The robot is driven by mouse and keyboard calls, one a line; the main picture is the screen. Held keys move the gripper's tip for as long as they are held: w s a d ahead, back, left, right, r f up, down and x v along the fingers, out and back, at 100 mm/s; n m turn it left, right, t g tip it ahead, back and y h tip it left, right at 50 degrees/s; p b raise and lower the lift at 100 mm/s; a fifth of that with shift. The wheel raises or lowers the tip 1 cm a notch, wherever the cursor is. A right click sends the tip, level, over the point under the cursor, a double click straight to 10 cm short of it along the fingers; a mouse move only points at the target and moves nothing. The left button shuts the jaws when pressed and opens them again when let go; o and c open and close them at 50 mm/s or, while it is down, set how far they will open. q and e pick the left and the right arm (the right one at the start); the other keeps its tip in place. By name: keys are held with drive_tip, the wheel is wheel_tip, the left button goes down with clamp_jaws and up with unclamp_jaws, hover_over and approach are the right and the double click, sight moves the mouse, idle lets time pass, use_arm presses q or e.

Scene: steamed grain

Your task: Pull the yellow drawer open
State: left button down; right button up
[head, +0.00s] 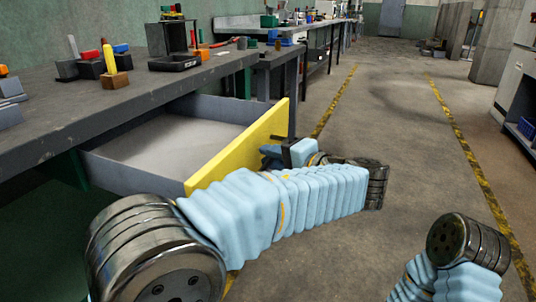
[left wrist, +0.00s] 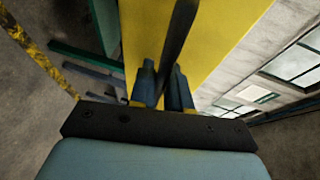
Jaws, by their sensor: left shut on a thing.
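The yellow drawer front (head: 240,146) stands out from under the grey workbench (head: 120,95), and the drawer is open. Its empty grey interior (head: 165,140) shows between the side walls. My left gripper (head: 285,152) is at the outer face of the drawer front, near its far end. In the left wrist view the yellow drawer front (left wrist: 200,35) fills the top middle. There the fingers of my left gripper (left wrist: 163,85) are shut on a dark bar-shaped handle (left wrist: 180,40). My right gripper is not in view; only part of my right arm shows at the lower right.
Small tools and coloured blocks (head: 105,65) lie on the workbench top. More benches (head: 310,35) run along the left wall toward the back. The concrete aisle (head: 390,110) between yellow floor lines is clear. Grey cabinets (head: 515,80) stand at the right.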

use_arm(q)
drive_tip(key=shift+f, duration=0.1)
drive_tip(key=c, duration=1.4)
unclamp_jaws()
drive_tip(key=shift+c, duration=0.2)
drive_tip(key=p+v, duration=0.1)
drive_tip(key=v, duration=1.2)
drive_tip(key=shift+s+d, duration=0.25)
